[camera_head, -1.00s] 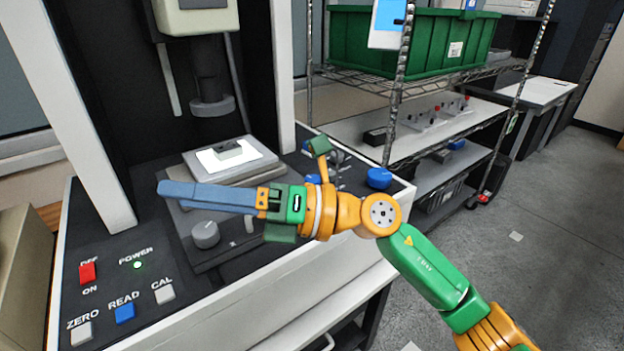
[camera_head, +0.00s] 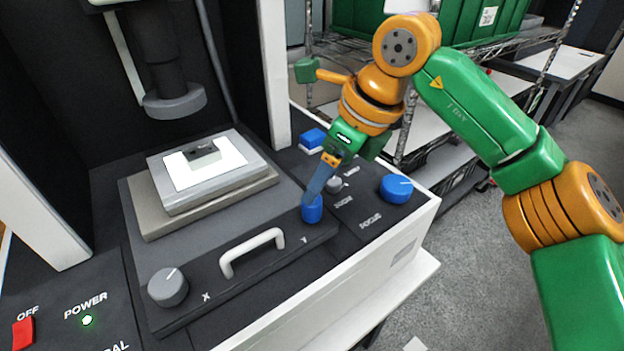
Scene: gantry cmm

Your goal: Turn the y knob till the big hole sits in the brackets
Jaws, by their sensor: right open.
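The blue Y knob (camera_head: 312,210) sits on the front stage panel beside the letter Y. My right gripper (camera_head: 314,195) comes down from above with its fingers at the top of this knob. It is open, and I cannot tell whether the fingers touch the knob. The grey X knob (camera_head: 168,287) is at the panel's left end. A small dark grey part (camera_head: 203,153) lies on the lit white plate of the stage (camera_head: 157,203). Its holes are too small to make out. No display with brackets shows. My left gripper is not in view.
A white handle (camera_head: 250,248) stands between the two knobs. A larger blue knob (camera_head: 396,188), a small grey knob and a blue button (camera_head: 312,139) are to the right. The dark probe column (camera_head: 174,100) hangs above the stage. A shelf with a green bin stands behind.

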